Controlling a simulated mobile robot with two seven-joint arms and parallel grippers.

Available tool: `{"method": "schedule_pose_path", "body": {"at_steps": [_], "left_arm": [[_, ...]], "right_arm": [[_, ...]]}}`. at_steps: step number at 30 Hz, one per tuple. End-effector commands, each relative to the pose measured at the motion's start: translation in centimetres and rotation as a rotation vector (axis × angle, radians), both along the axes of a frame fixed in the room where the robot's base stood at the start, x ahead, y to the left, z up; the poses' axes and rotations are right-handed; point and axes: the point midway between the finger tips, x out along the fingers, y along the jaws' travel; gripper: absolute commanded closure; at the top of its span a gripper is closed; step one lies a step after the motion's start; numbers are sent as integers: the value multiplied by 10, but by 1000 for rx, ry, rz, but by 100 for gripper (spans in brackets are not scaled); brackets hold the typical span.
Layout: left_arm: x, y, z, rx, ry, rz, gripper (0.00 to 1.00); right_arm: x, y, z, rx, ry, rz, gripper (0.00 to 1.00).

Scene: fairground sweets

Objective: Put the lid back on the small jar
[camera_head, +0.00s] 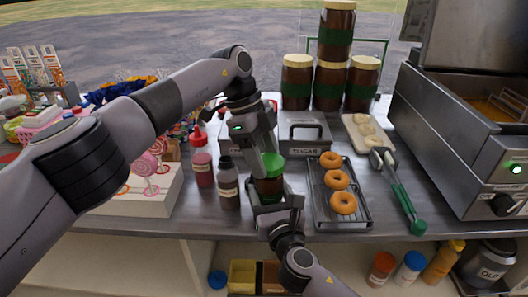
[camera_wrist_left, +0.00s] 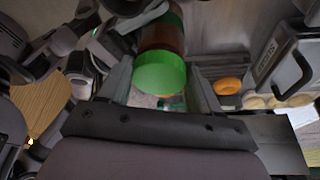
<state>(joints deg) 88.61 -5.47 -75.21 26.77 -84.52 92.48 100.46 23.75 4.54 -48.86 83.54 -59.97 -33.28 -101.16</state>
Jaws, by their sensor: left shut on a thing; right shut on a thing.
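The small jar (camera_head: 268,188), with brown contents, stands upright in my right gripper (camera_head: 274,208), which is shut on it from the front. The green lid (camera_head: 272,164) is at the jar's top. My left gripper (camera_head: 266,158) reaches down from above and is shut on the lid. In the left wrist view the lid (camera_wrist_left: 160,74) sits between the fingers of my left gripper (camera_wrist_left: 157,82), with the jar (camera_wrist_left: 162,36) right behind it. Lid and jar look lined up and touching or nearly so; I cannot tell whether the lid is fully seated.
A tray of doughnuts (camera_head: 362,214) lies close on the right, with green-handled tongs (camera_head: 404,200) beyond. Two sauce bottles (camera_head: 228,186) stand close on the left. The sugar box (camera_head: 304,128) and large jars (camera_head: 297,84) stand behind. A fryer (camera_head: 462,150) is at the right.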

Motion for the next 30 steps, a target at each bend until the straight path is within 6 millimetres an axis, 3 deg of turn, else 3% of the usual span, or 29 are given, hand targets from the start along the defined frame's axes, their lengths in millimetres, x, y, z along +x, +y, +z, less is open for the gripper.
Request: {"method": "schedule_pose_path", "body": {"at_steps": [28,29,30], "left_arm": [[0,0,-12,0,0,0,64],[0,0,-12,0,0,0,33],[0,0,-11,0,0,0,20]], "right_arm": [[0,0,-1,-1,2,0,87],[0,0,-1,-1,2,0,100],[0,0,-1,-1,2,0,100]]}}
